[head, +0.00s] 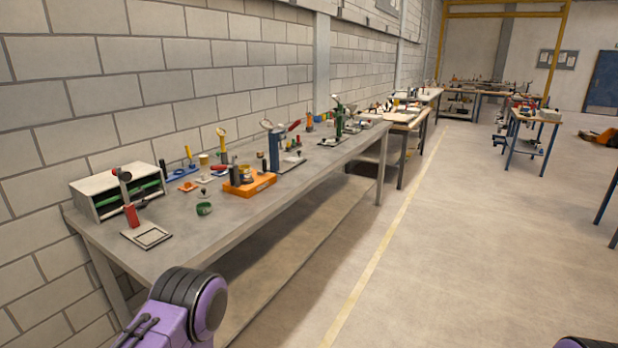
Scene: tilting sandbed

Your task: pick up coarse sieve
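I cannot make out a coarse sieve for certain in the head view. A long grey workbench (255,213) runs along the block wall and carries many small tools and parts. No sandbed can be told apart at this distance. Neither of my grippers is in view; only a purple and black part of my own body shows at the bottom left, and a small bit at the bottom right corner.
On the bench stand a white box with green slots (100,196), a small green cup (204,209), an orange tray (250,187) and a blue upright device (274,150). More benches stand farther back. The floor (420,250) right of the yellow line is clear.

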